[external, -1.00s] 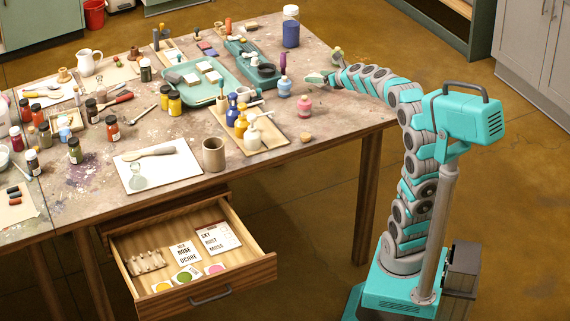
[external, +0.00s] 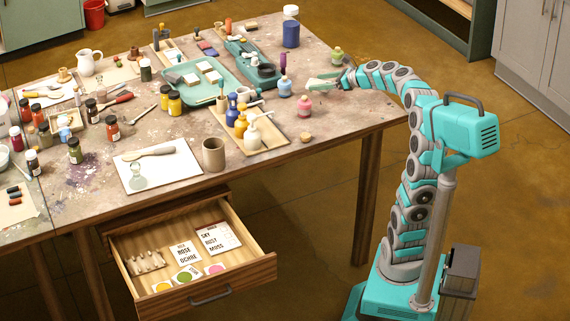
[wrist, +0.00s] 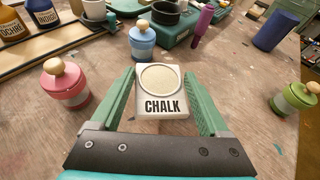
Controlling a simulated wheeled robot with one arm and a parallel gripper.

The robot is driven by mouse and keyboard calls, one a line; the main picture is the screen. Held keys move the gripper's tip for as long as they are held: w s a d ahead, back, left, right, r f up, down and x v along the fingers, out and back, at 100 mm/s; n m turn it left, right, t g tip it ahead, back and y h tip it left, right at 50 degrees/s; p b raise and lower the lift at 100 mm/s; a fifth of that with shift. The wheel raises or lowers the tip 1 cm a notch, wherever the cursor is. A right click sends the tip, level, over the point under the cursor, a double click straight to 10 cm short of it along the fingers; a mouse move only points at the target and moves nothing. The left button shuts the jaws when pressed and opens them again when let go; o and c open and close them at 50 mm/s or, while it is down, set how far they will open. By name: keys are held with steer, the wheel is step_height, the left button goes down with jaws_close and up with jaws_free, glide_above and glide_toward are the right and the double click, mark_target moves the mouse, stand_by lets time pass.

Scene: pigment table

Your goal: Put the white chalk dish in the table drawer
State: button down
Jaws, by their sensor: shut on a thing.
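The white chalk dish (wrist: 164,107), a squarish dish with pale powder and the word CHALK on its front, sits between the two green fingers of my gripper (wrist: 161,78) in the wrist view. My gripper is shut on it. In the external view my gripper (external: 326,82) is over the right part of the table, and the dish is too small there to make out clearly. The table drawer (external: 268,266) is pulled open at the front left. It holds word cards, colour cards and a small rack, with some bare floor.
A pink jar (wrist: 66,83), a blue jar (wrist: 142,42) and a green jar (wrist: 296,97) stand around my gripper. The table's right corner is fairly clear.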

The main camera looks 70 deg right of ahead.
steer(key=w+d, duration=0.1)
steer(key=w, duration=0.1)
steer(key=w+d, duration=0.3)
steer(key=w, duration=0.1)
steer(key=shift+d+f+b, duration=0.3)
steer(key=shift+f, duration=0.05)
steer(key=shift+w+d+f, duration=0.1)
steer(key=shift+f, duration=0.15)
step_height(320, 180, down, 3)
steer(key=shift+f+b, duration=0.1)
steer(key=shift+b, duration=0.7)
jaws_free()
